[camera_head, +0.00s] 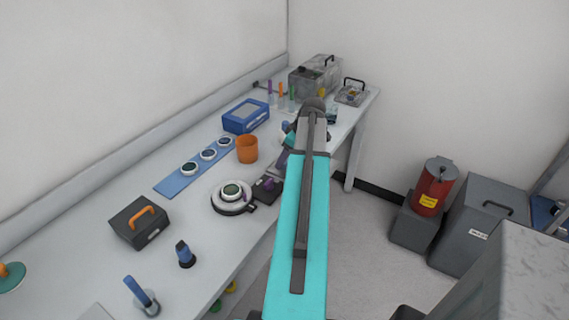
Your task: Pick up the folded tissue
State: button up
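I cannot make out a folded tissue for certain. A pale flat piece (97,312) is cut off by the bottom edge at the left, and I cannot tell what it is. My teal arm rises through the middle of the view, over the bench's front edge. My gripper is not visible; small parts beside the far end of the arm are partly hidden by it.
The white bench (95,200) holds a blue strip with round optics (165,187), an orange cup (247,149), a blue box (246,116), a black case (139,222) and a round stage (232,205). A red canister (428,190) and grey cabinets stand right. Some floor is clear.

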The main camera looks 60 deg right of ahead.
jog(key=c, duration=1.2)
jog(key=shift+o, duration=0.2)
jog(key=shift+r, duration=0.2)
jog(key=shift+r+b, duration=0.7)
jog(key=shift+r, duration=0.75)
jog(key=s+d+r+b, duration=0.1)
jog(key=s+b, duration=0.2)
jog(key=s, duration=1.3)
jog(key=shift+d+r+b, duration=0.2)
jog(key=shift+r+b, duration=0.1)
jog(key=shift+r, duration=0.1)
